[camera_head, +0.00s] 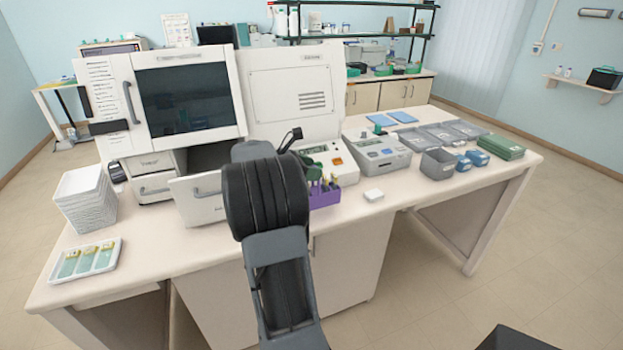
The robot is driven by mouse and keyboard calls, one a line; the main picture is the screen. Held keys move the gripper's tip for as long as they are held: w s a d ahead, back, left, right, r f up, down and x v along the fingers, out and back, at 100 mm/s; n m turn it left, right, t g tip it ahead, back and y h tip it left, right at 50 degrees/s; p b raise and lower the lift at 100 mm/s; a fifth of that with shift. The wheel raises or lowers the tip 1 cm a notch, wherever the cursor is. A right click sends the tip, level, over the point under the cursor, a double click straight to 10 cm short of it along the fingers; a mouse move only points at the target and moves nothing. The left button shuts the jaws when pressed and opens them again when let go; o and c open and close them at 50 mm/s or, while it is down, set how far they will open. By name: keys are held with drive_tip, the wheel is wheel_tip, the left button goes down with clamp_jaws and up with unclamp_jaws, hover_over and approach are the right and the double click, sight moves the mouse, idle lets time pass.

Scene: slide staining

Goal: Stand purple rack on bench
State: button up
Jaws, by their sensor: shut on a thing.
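The purple rack (325,197) shows just right of my arm, at the front of the bench (421,187). Several small yellow-tipped pieces stick up from it. Its left part is hidden behind my arm. My gripper (312,172) is mostly hidden by my own dark wrist; only dark parts show at the rack's upper left. It is shut on the purple rack. The rack looks roughly upright. I cannot tell whether its base touches the bench top.
A large white machine (292,92) stands behind, with an open drawer (197,199) left of my arm. A grey device (378,153) and grey bin (438,164) stand further right. A slide tray (86,260) lies front left.

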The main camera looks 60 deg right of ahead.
sight(316, 187)
drive_tip(key=shift+d+f, duration=0.4)
drive_tip(key=shift+f, duration=1.75)
drive_tip(key=o, duration=1.2)
